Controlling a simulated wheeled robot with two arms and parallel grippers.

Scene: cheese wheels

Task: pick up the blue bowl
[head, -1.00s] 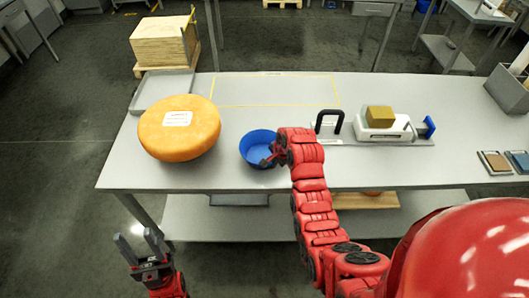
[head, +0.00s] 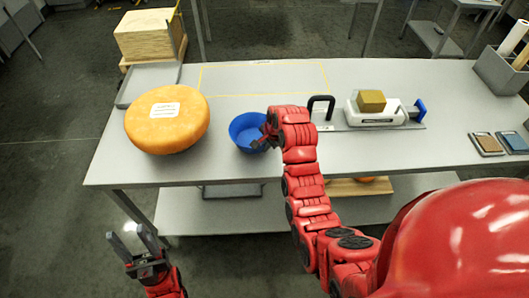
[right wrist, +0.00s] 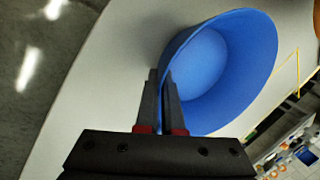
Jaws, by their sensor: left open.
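The blue bowl (head: 241,126) is at the front middle of the grey table, right of the cheese wheel. It fills the upper middle of the right wrist view (right wrist: 235,60), and its inside looks empty. My right gripper (head: 258,144) is at the bowl's right front rim. In the right wrist view its two fingers (right wrist: 161,75) are close together, one on each side of the bowl's wall, pinching it. I cannot tell whether the bowl is clear of the table. My left gripper (head: 129,234) is open and empty, low in front of the table's left end.
A large orange cheese wheel (head: 165,130) sits left of the bowl. A grey tray (head: 133,88) lies behind it. A slicer with a black handle (head: 321,101) and a cheese block (head: 371,100) stands to the right. The yellow-outlined area (head: 262,78) behind the bowl is clear.

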